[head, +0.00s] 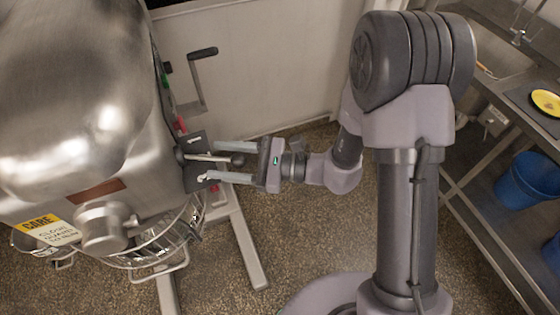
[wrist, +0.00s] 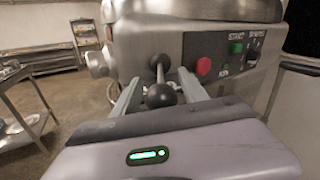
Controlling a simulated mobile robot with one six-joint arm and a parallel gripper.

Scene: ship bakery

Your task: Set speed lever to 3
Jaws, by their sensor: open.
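The speed lever is a metal rod with a black ball knob (head: 237,159), sticking out from a dark plate (head: 194,147) on the side of the steel mixer (head: 75,100). White marks on the plate are too small to read, so I cannot tell the setting. My gripper (head: 211,162) is open, with one finger on each side of the lever. In the wrist view the knob (wrist: 160,95) and rod stand between the two fingers (wrist: 160,74), with gaps visible on both sides. The knob sits nearer the palm than the fingertips.
A red button (wrist: 203,66), a green button (wrist: 237,48) and a black dial (wrist: 255,47) sit on the mixer's panel. A crank handle (head: 202,80) sticks out behind the lever. The wire guard (head: 165,238) hangs below.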

